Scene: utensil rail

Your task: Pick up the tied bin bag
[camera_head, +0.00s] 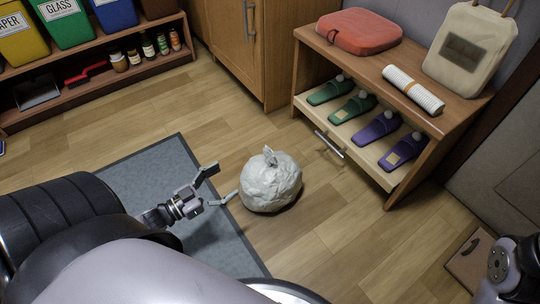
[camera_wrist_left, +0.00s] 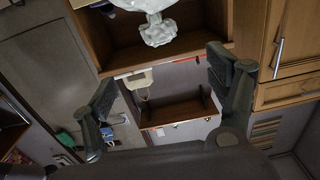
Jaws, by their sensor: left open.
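The tied bin bag (camera_head: 270,184) is a pale, crumpled, rounded bag with a knot on top. It sits upright on the wooden floor, just beyond the right edge of the grey mat. My left gripper (camera_head: 216,184) is open and empty, left of the bag, with its fingers pointing toward it and a small gap between. In the left wrist view, a white crumpled shape that looks like the bag's knotted top (camera_wrist_left: 160,28) shows at the top edge, beyond the open fingers of my left gripper (camera_wrist_left: 165,86). My right gripper is not visible.
A low wooden shoe bench (camera_head: 440,128) with several slippers stands right of the bag. Its top carries a red case (camera_head: 358,30), a rolled towel (camera_head: 413,88) and a beige bag (camera_head: 468,50). Shelves with recycling bins stand at the back left. Floor around the bag is clear.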

